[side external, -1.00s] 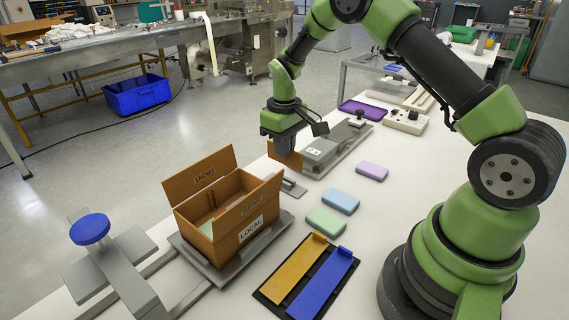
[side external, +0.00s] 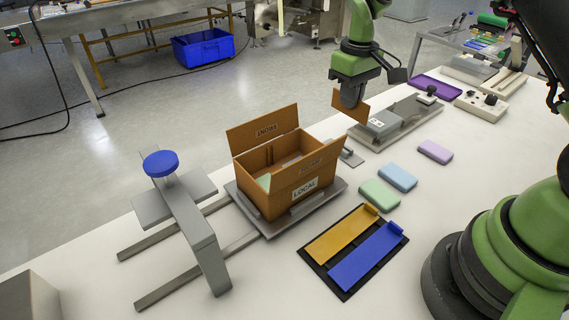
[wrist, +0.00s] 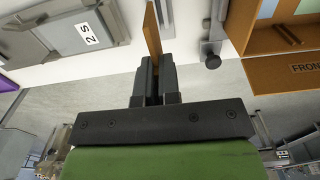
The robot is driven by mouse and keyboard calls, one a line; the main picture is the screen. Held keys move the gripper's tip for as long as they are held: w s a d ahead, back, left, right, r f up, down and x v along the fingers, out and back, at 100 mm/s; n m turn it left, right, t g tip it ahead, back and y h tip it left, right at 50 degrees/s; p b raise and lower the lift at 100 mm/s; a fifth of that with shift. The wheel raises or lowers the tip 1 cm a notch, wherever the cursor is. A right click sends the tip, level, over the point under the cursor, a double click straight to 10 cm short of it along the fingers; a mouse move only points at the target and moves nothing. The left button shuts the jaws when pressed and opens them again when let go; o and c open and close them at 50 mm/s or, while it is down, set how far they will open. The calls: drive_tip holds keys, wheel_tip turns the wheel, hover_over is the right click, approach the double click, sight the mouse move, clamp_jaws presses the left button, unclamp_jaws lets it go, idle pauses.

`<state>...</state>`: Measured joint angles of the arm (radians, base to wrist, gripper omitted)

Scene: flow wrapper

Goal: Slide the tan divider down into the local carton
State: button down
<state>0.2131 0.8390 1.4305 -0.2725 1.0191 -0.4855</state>
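The tan divider (side external: 348,106) is a thin upright plate in my gripper, above the near end of a grey fixture. In the wrist view the divider (wrist: 152,32) shows edge-on between the closed fingers. My gripper (wrist: 153,75) is shut on it; it also shows in the side view (side external: 351,92). The brown local carton (side external: 262,196) stands open to the left of and below my gripper, its front and back flaps raised. A pale green item (side external: 264,181) and inner ribs show inside; the carton floor is partly hidden. The wrist view shows part of the carton (wrist: 280,73) at upper right.
The carton sits on a grey plate (side external: 328,195). A clamp with a blue knob (side external: 160,164) stands left. A black tray (side external: 346,289) with yellow and blue strips lies in front. Green, blue and purple blocks (side external: 434,151) lie right of the carton. The grey fixture (side external: 415,118) lies behind them.

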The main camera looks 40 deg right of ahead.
wheel_tip(320, 180, up, 11)
drive_tip(key=shift+f, duration=0.2)
drive_tip(key=s+a, duration=0.2)
drive_tip(key=a, duration=1.6)
wheel_tip(320, 180, down, 10)
drive_tip(key=shift+w+r, duration=0.25)
drive_tip(key=shift+f, duration=0.15)
idle(0.6)
drive_tip(key=shift+f, duration=0.75)
drive_tip(key=shift+f, duration=0.1)
